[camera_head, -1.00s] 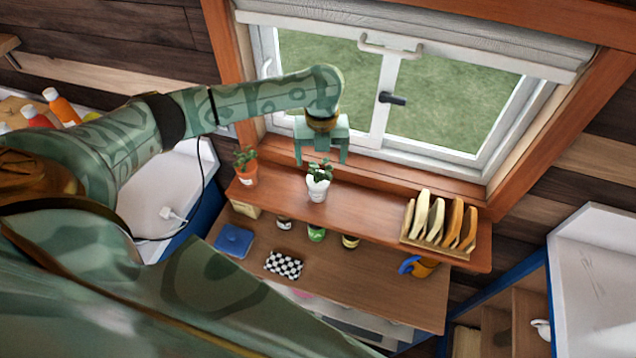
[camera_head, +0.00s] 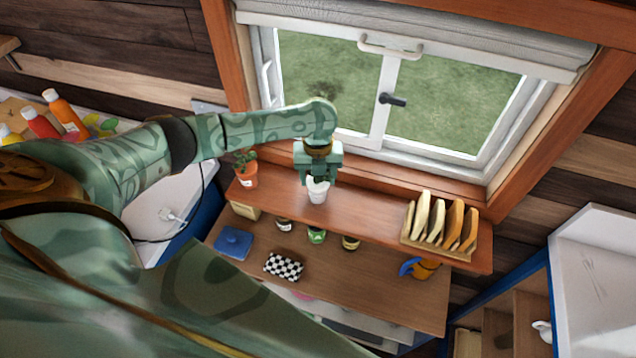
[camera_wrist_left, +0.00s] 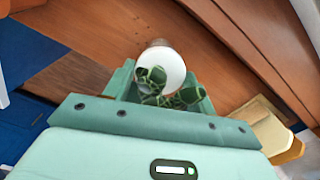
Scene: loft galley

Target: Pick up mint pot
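My right gripper is not in view.
A terracotta pot with a plant (camera_head: 246,172) stands left on the same shelf. A rack of boards (camera_head: 440,228) is at its right end. Small jars, a blue box (camera_head: 233,243) and a checkered item (camera_head: 284,266) sit on the lower shelf. The window (camera_head: 440,100) is behind.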

